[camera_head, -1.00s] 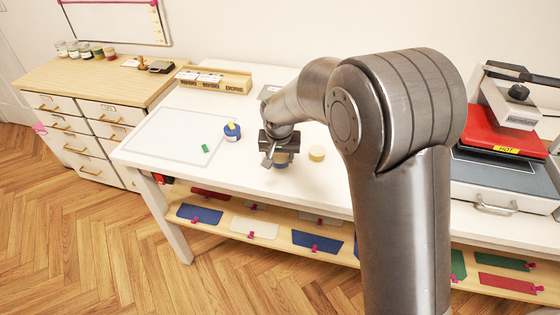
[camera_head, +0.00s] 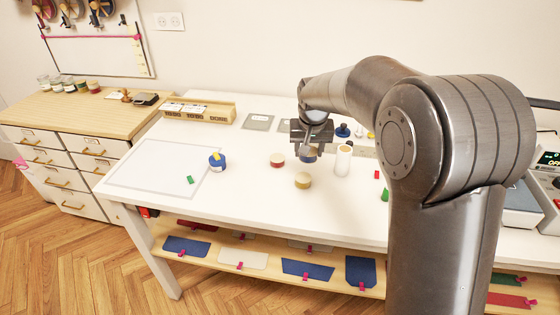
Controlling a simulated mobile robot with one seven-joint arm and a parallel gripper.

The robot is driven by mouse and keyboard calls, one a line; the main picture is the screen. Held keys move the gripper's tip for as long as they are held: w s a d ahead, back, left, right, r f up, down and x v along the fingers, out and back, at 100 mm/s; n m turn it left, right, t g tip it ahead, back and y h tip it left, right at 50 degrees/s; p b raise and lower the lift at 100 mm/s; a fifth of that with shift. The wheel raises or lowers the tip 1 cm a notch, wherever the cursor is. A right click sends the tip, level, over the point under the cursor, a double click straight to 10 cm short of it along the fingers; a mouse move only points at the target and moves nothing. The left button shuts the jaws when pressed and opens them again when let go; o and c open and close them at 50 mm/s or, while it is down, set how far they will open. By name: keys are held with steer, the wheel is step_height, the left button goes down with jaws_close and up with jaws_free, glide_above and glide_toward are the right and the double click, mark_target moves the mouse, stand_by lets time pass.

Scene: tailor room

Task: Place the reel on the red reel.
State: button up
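The red reel (camera_head: 277,160), with a pale top, stands upright on the white table. My gripper (camera_head: 309,147) is to the right of it, apart from it. A blue reel (camera_head: 308,156) shows at the fingertips and appears held above the table; the fingers partly hide it. The grip itself is small in the picture.
A tan reel (camera_head: 303,181) stands in front of the red reel. A white cylinder (camera_head: 343,160) stands close to the right of my gripper. A wooden organizer (camera_head: 212,108) is at the back.

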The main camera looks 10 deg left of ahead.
steer(key=w+r, duration=0.1)
steer(key=w, duration=0.7)
glide_above(277, 156)
steer(key=s, duration=0.1)
step_height(277, 156, down, 6)
steer(key=shift+s+d+f, duration=0.1)
steer(key=shift+d+f, duration=0.05)
steer(key=shift+f, duration=2.05)
steer(key=shift+f, duration=0.15)
steer(key=o, duration=0.9)
steer(key=shift+o, duration=0.2)
steer(key=v, duration=1.2)
steer(key=shift+r, duration=0.25)
